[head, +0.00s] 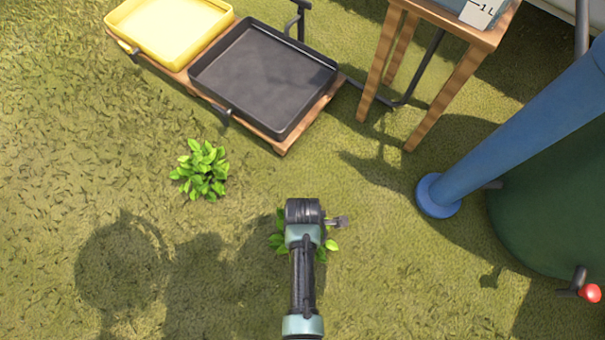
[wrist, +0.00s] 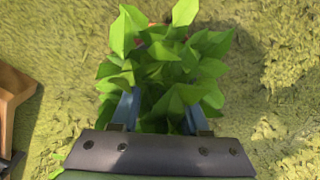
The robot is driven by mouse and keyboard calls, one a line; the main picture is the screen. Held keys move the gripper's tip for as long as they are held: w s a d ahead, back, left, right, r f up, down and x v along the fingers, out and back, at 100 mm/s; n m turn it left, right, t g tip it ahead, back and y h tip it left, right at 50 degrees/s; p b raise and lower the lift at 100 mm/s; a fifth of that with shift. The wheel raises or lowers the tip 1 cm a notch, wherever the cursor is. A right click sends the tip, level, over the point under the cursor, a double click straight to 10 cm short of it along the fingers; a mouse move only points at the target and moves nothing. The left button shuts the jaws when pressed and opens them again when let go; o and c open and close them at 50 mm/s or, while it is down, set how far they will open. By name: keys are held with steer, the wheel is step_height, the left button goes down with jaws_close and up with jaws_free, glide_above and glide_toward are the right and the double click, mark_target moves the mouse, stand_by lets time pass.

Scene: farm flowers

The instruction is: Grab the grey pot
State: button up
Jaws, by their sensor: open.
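No grey pot can be made out in either view. A leafy green plant (wrist: 170,70) fills the middle of the wrist view, and its leaves hide most of what is under them. A small reddish-brown patch shows behind its top leaves. My gripper (wrist: 160,115) is open, with one blue finger at each side of the lower leaves. I cannot tell whether the fingers touch anything. In the head view my arm covers most of this plant (head: 332,244), and the fingertips are hidden there.
Another leafy plant (head: 202,170) stands to the left on the grass. A wooden cart with a yellow tray (head: 165,30) and a black tray (head: 262,75) is at the upper left. A wooden table (head: 440,95), blue pipe (head: 520,125) and dark green barrel (head: 550,210) are right.

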steer(key=shift+f, duration=0.3)
jaws_close()
stand_by(1.2)
